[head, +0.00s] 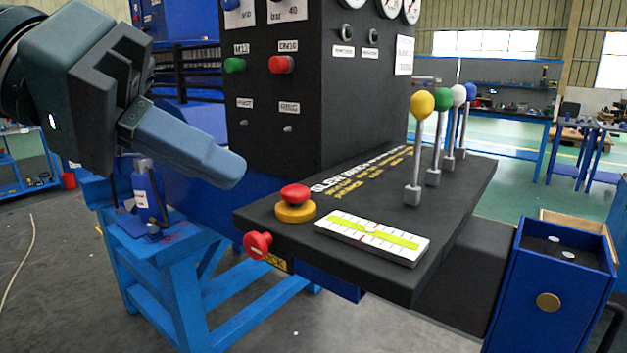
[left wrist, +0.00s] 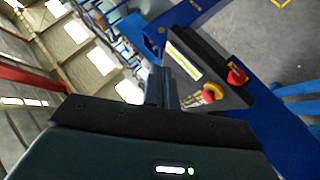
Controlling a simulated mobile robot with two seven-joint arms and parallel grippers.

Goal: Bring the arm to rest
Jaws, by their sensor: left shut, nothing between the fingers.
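My left gripper (head: 232,170) comes in from the left in the head view. Its fingers are together with nothing between them. It is in the air in front of the black control panel, up and to the left of the red mushroom button (head: 295,194). It does not appear to touch anything. In the left wrist view the shut fingers (left wrist: 160,75) point toward the console. The red button on its yellow base also shows in that view (left wrist: 212,93). My right gripper is in neither view.
The black console (head: 455,200) carries levers with yellow (head: 421,105), green, white and blue knobs and a level gauge (head: 372,237). A red knob (head: 257,244) sticks out in front. A blue box (head: 550,290) stands at right, a blue stand (head: 190,290) below.

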